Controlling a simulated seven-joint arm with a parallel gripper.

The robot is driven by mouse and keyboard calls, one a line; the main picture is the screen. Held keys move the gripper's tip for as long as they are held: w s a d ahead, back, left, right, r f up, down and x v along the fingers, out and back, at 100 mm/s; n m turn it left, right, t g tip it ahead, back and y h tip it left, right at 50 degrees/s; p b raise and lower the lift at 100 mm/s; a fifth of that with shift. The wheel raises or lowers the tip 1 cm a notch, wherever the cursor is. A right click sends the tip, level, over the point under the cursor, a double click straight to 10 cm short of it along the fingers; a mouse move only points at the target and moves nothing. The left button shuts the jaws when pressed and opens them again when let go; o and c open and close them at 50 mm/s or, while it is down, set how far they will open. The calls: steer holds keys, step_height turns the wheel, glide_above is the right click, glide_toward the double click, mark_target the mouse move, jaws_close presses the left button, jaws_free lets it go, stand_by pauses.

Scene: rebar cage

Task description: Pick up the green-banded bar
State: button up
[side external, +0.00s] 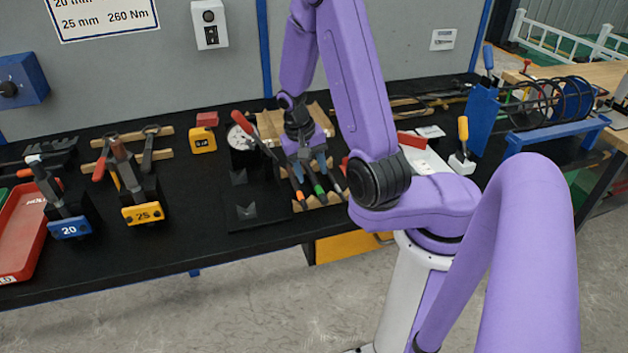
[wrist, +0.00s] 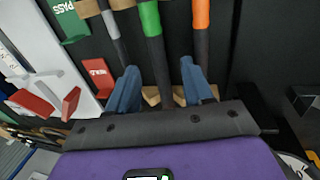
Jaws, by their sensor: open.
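The green-banded bar shows its green band in the side view (side external: 318,190) and in the wrist view (wrist: 150,18). It is dark and lies in a wooden notched rack between an orange-banded bar (wrist: 201,14) on its right in the wrist view and a pale-banded bar (wrist: 110,22) on its left. My gripper (wrist: 160,88) is open, with its two blue fingers on either side of the green-banded bar's dark shaft. In the side view my gripper (side external: 308,162) is low over the rack. Whether the fingers touch the bar cannot be told.
The black bench also holds a blue press marked 20 (side external: 70,228), a yellow one marked 25 (side external: 143,213), and a red tray (side external: 22,235). A red-handled tool (side external: 243,122) stands left of my gripper. A white tray with red pieces (wrist: 48,75) lies beside the rack.

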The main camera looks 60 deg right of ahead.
steer(key=shift+d+f, duration=0.1)
steer(key=shift+f, duration=0.4)
jaws_close()
steer(key=shift+r, duration=0.1)
